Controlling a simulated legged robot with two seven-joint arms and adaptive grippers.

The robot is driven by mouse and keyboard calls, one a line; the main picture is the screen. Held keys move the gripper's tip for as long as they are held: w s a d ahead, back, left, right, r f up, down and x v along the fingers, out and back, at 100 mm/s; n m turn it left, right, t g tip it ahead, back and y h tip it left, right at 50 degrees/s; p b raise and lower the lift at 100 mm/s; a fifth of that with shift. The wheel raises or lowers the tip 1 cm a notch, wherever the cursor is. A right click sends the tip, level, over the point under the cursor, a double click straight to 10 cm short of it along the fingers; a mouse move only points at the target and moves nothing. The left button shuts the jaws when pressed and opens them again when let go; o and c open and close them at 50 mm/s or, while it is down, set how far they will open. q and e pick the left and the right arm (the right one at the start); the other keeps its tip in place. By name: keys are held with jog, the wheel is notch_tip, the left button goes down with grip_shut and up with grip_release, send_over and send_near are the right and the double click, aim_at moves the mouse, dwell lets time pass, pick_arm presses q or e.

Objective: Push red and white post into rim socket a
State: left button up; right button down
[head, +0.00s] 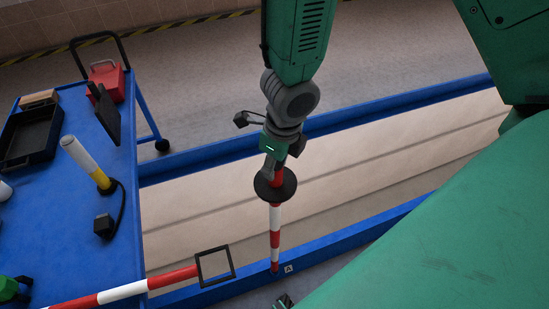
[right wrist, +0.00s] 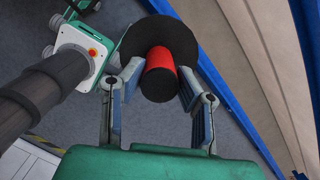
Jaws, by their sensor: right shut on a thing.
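The red and white post (head: 275,226) hangs nearly upright below my right gripper (head: 272,165). A black disc (head: 264,190) sits around its upper part. Its lower end meets the blue rim (head: 335,250) beside a small label marked A (head: 289,268). Whether the end is inside rim socket a or only over it, I cannot tell; the socket's opening is hidden. In the right wrist view my right gripper (right wrist: 158,85) is shut on the post's red top end (right wrist: 160,75), with the disc (right wrist: 188,50) just beyond the fingers.
A blue cart (head: 75,215) at left carries a black tray (head: 30,135), a red box (head: 106,80) and a white and yellow cylinder (head: 85,160). Another red and white bar (head: 125,292) with a black square frame (head: 214,267) lies left of the post.

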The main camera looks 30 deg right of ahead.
jog(key=shift+f+b, duration=0.75)
jog(key=shift+f, duration=0.15)
jog(key=c, duration=1.1)
grip_release()
jog(key=shift+s+a+r, duration=0.1)
jog(key=shift+r, duration=0.5)
notch_tip(320, 180, up, 11)
jog(key=shift+s+d+f, duration=0.2)
jog(key=shift+s+d, duration=0.2)
jog(key=shift+s, duration=0.05)
